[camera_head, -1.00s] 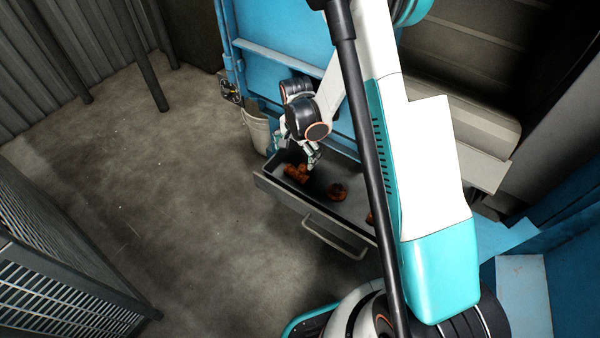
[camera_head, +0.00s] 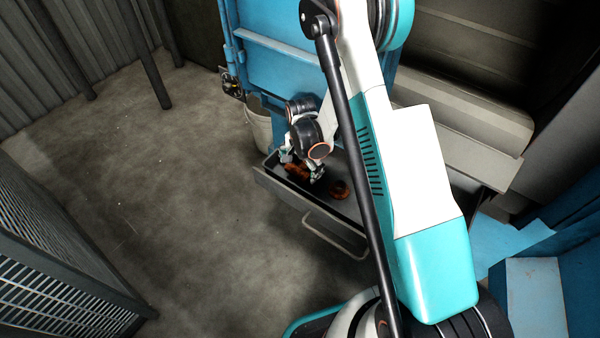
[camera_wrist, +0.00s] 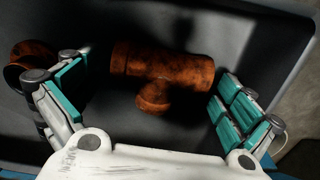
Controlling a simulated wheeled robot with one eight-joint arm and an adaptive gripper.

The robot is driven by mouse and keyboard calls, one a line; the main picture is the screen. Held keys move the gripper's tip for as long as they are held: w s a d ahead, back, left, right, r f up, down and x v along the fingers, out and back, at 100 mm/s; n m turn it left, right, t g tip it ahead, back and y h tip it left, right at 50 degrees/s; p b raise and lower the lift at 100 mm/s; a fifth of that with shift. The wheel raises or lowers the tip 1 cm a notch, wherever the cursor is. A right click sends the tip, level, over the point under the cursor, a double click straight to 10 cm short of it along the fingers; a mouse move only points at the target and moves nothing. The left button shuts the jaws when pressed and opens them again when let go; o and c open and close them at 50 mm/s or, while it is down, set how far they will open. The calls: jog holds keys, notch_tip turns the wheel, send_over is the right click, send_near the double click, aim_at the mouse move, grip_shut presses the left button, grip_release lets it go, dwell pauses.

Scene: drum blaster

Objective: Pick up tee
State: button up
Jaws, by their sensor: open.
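The tee (camera_wrist: 165,68) is a rusty brown pipe fitting lying on the dark floor of an open drawer. In the wrist view its long run lies across the picture, with the short branch toward my palm. My gripper (camera_wrist: 145,100) is open, with one teal-padded finger at each side of the tee. Gaps show between the pads and the tee; the tee is not held. In the head view my gripper (camera_head: 301,170) is low in the drawer and partly hides the tee (camera_head: 296,171).
The drawer (camera_head: 290,195) has raised walls and a front handle (camera_head: 335,237). Another rusty fitting (camera_head: 340,189) lies to the right; a rusty piece (camera_wrist: 28,64) shows beside the left finger. A pale bucket (camera_head: 258,125) stands behind the drawer. Open floor lies to the left.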

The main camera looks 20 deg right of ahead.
jog(key=shift+r, duration=0.1)
jog(key=c, duration=1.7)
jog(key=shift+r, duration=0.1)
